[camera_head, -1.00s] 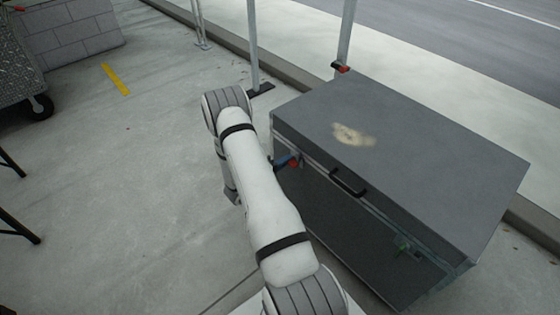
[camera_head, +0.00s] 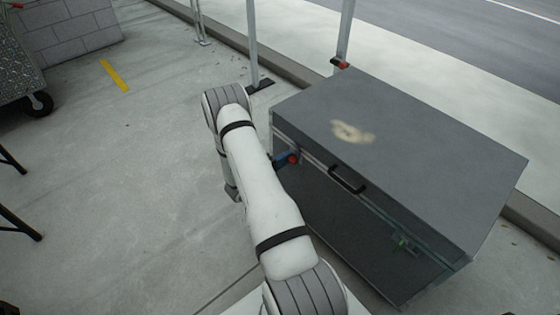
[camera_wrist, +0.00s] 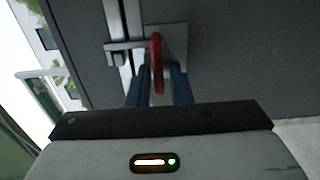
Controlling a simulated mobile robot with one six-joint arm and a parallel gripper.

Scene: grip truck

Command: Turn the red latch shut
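The red latch (camera_wrist: 156,62) is a thin curved handle on a metal plate at the front face of a large dark grey case. In the wrist view the two blue fingers of my gripper (camera_wrist: 160,88) stand close together on either side of it. They appear shut on it, though the exact contact is hard to see. In the head view the red latch (camera_head: 293,158) shows small at the case's upper left front, with a blue finger beside it. My white arm hides most of the gripper there.
Open concrete floor lies to the left, with a wheeled cart (camera_head: 20,75) at the far left.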

